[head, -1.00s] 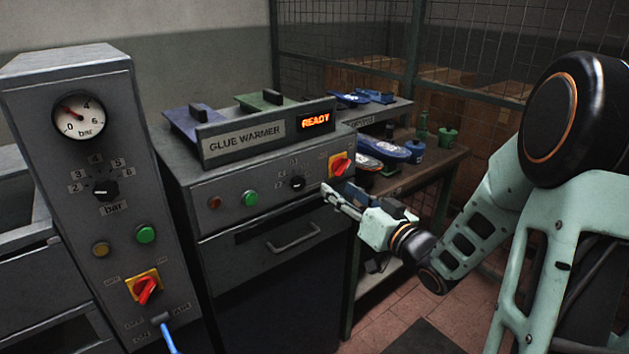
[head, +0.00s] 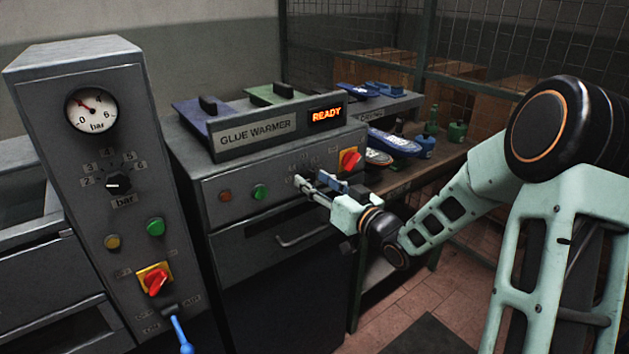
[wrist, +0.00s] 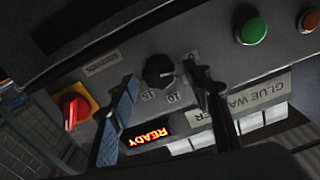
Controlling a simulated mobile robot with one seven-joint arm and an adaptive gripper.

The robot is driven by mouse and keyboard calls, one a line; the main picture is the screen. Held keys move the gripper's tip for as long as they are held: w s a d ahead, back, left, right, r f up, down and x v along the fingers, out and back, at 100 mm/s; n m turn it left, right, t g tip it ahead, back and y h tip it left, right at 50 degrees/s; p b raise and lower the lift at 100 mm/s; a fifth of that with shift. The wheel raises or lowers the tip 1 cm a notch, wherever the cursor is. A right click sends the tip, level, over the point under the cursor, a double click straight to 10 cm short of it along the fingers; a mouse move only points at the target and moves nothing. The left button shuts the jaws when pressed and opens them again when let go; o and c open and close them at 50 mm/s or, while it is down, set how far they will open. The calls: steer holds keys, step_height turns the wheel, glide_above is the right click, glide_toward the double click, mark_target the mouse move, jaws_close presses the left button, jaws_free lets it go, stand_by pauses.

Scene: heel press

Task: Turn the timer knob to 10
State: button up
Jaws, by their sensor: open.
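The timer knob (wrist: 158,72) is a black round knob on the grey glue warmer's front panel (head: 215,188). In the wrist view it shows between my two fingertips, with a gap on each side, and the marks 10 and 15 are readable beside it. I cannot tell exactly which mark its pointer faces. In the head view my gripper hides the knob. My gripper (head: 311,181) is open and empty in front of the panel, and its fingers also show in the wrist view (wrist: 160,71). How far the fingertips are from the panel is unclear.
A red-and-yellow switch (head: 349,160) sits right of the knob; a green button (head: 260,192) and red lamp (head: 225,196) sit left. The display (head: 327,115) reads READY. A drawer handle (head: 302,236) is below. The press column (head: 75,165) with its bar knob (head: 118,183) stands left.

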steer(key=shift+w+a, duration=0.15)
steer(key=shift+w, duration=0.05)
steer(key=c, duration=1.2)
steer(key=shift+o, duration=0.2)
